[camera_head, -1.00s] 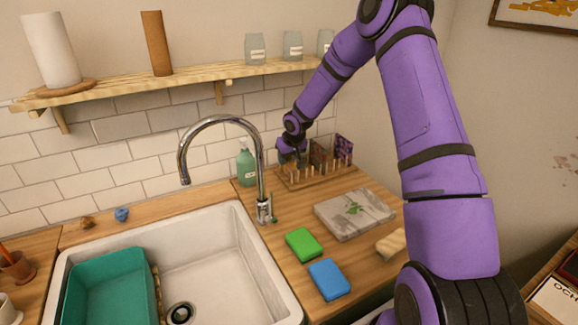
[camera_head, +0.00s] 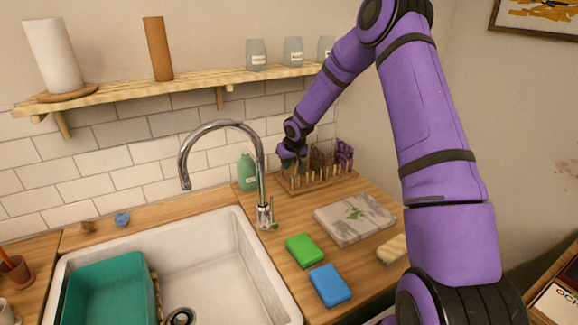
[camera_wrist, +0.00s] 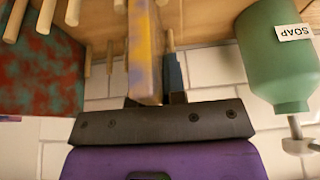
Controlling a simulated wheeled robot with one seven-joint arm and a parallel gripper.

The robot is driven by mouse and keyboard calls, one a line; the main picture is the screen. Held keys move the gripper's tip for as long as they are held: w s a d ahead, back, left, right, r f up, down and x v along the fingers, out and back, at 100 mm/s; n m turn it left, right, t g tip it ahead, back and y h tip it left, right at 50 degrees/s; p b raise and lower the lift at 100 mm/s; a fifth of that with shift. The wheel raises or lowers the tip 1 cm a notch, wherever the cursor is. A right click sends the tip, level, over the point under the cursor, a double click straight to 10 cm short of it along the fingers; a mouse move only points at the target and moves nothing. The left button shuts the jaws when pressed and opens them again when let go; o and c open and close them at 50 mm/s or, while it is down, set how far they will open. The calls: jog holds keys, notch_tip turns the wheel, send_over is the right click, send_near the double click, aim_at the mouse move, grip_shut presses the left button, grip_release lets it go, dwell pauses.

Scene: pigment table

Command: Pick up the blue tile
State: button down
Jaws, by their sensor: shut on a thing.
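My gripper (camera_head: 287,162) is at the left end of the wooden peg rack (camera_head: 320,185), beside the soap bottle. In the wrist view, my gripper (camera_wrist: 154,98) is shut on an upright tile (camera_wrist: 146,45), seen nearly edge-on with yellow-orange and purple-blue patches. Its broad face is hidden, so I cannot tell whether it is the blue tile. A bluish strip (camera_wrist: 174,72) shows by the right finger, too unclear to name. A mottled teal and rust tile (camera_wrist: 40,70) stands among the pegs to the left. A purple tile (camera_head: 344,151) stands at the rack's right end.
The green soap bottle (camera_head: 247,172) stands close left of the rack, also near in the wrist view (camera_wrist: 278,55). The tap (camera_head: 262,170), stone slab (camera_head: 355,216), green sponge (camera_head: 304,250) and blue sponge (camera_head: 330,285) are nearer. A shelf (camera_head: 190,86) runs above.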

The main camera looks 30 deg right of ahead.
jog(key=shift+s+r, duration=0.2)
jog(key=shift+r, duration=0.4)
notch_tip(320, 180, up, 6)
jog(key=shift+f, duration=0.1)
jog(key=s, duration=1.9)
jog(key=shift+s, duration=0.3)
jog(key=shift+w+a, duration=0.1)
